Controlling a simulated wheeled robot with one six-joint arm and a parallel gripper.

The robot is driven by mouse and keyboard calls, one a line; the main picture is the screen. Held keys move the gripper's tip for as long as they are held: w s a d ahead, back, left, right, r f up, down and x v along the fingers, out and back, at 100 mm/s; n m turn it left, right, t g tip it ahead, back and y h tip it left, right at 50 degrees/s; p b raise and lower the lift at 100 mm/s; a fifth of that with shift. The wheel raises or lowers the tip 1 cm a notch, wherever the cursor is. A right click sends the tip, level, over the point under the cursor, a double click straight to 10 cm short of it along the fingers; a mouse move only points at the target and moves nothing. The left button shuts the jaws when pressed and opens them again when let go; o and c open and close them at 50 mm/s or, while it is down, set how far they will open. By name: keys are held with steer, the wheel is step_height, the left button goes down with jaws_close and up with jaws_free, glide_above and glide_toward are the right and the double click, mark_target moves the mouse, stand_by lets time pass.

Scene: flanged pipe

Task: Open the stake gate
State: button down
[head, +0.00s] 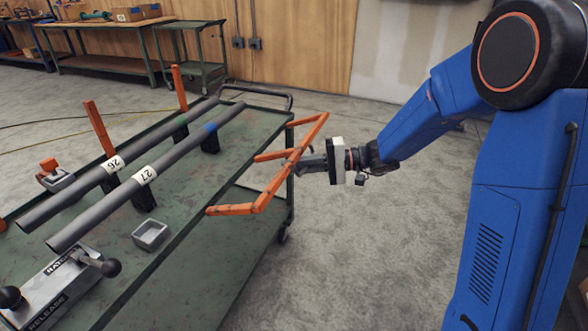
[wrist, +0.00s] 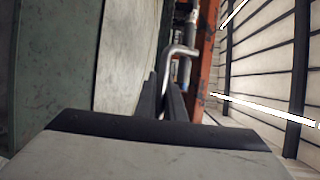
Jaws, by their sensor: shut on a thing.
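The stake gate (head: 281,182) is an orange frame along the right edge of the green cart. Its long rail stands outboard of the deck, and its short stakes reach back towards the cart edge, so it looks tilted outward. My gripper (head: 303,163) comes from the right and meets the gate near the middle of its rail. In the wrist view my gripper (wrist: 166,98) is shut on a bent silver rod (wrist: 178,52) next to the orange gate (wrist: 206,55). The fingers hide part of the rod, and its joint to the gate is unclear.
Two grey pipes, labelled 26 (head: 82,185) and 27 (head: 170,165), lie on black supports on the cart (head: 180,228). A grey release box (head: 62,290) with black knobs and a small grey tray (head: 150,235) are nearby. Floor (head: 350,250) right of the cart is clear.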

stand_by(0.3)
steer(key=c, duration=1.8)
jaws_free()
steer(key=shift+c, duration=0.2)
steer(key=d+r, duration=0.2)
steer(key=d, duration=1.5)
steer(key=shift+w+r, duration=0.25)
steer(key=shift+w, duration=0.15)
steer(key=shift+d, duration=0.1)
